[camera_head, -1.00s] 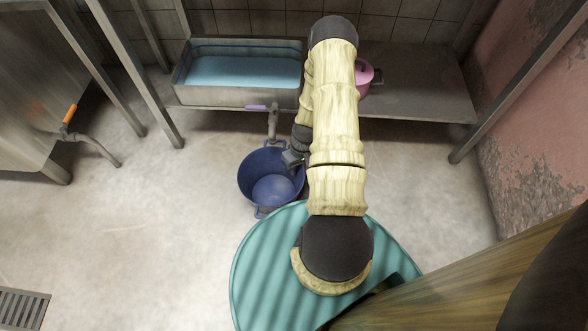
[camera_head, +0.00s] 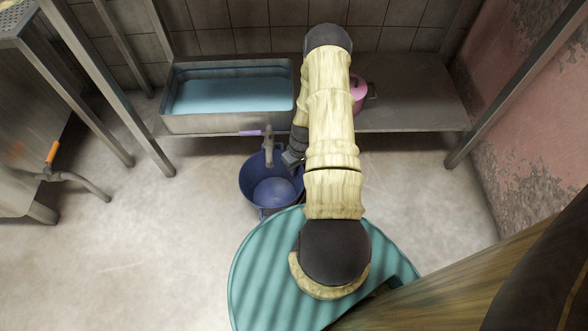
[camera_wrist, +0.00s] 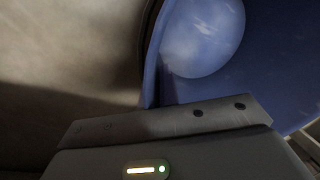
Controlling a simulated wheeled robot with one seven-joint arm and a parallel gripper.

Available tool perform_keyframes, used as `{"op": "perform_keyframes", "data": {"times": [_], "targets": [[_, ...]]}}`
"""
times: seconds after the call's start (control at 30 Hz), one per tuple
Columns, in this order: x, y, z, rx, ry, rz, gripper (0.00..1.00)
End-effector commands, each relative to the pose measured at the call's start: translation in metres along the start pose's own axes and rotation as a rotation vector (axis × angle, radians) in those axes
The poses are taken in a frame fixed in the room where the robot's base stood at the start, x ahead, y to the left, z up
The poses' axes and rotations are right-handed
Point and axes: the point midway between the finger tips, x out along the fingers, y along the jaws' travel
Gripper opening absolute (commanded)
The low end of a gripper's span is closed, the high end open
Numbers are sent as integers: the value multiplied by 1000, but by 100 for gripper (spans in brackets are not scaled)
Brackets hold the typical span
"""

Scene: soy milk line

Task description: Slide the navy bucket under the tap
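The navy bucket (camera_head: 272,192) stands upright on the floor in front of the low shelf. The tap (camera_head: 268,148), grey with a purple handle, hangs at the front of the steel basin; in the head view its spout overlaps the back part of the bucket's opening. My gripper (camera_head: 292,159) is at the bucket's right rim, partly hidden by my arm. In the wrist view the bucket's wall (camera_wrist: 153,60) runs down between the fingers of my gripper (camera_wrist: 160,118), which look shut on the rim. The bucket's right side is partly hidden.
The steel basin (camera_head: 185,122) of blue liquid and a pink pot (camera_head: 357,92) stand on the shelf (camera_head: 410,110). Table legs flank it. Another tap with an orange handle (camera_head: 53,152) is on the tank at left. Floor left of the bucket is clear.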

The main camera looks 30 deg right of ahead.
Motion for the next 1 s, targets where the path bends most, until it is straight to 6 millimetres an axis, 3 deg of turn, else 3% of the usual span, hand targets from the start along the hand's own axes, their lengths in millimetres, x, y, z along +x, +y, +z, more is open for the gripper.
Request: {"op": "perform_keyframes", "data": {"times": [0.17, 0.33, 0.73, 1.0], "targets": [[1, -2, -2, -7, 1, 2, 0], [2, -7, -4, -18, -1, 1, 28], [-7, -3, -2, -6, 1, 1, 28], [-50, -5, -3, -12, 2, 3, 28]]}}
